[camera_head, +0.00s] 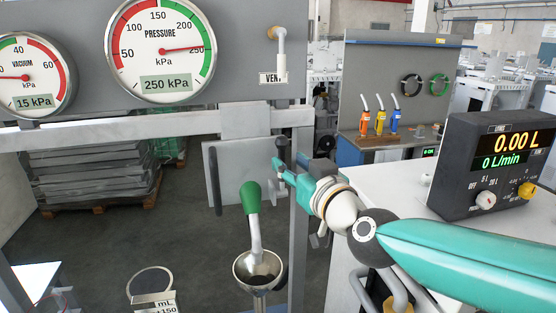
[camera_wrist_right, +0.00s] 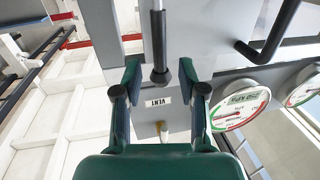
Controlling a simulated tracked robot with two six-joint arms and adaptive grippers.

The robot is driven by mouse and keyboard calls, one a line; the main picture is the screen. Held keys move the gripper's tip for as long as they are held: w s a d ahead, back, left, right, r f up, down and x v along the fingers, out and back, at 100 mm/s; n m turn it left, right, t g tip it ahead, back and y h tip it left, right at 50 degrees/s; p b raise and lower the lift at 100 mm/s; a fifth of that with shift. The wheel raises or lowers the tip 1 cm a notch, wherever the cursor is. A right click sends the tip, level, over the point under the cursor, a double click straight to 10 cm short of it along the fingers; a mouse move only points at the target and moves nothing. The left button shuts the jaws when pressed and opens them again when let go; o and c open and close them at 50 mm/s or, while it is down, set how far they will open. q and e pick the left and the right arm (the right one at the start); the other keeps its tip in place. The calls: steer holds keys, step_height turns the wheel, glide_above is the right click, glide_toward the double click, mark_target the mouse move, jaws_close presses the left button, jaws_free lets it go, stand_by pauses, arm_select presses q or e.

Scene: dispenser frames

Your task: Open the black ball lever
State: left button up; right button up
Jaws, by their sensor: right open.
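The black ball lever (camera_head: 282,145) shows in the head view as a dark knob at the frame's right post, beside the tip of my right gripper (camera_head: 281,170). The ball appears between the two spread teal fingers of my right gripper (camera_wrist_right: 160,72), with a gap on each side. The gripper is open and holds nothing. Whether the ball is fully at fingertip depth I cannot tell. My left gripper is out of view.
A black bar handle (camera_head: 214,178) stands left of the lever. The pressure gauge (camera_head: 160,48) and VENT label (camera_head: 272,78) are above. A flow display box (camera_head: 492,165) stands on the right cabinet.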

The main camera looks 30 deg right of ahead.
mark_target(283, 157)
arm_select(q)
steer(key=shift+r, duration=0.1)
arm_select(e)
steer(key=w, duration=0.5)
steer(key=shift+d, duration=0.15)
steer(key=shift+s, duration=0.1)
jaws_close()
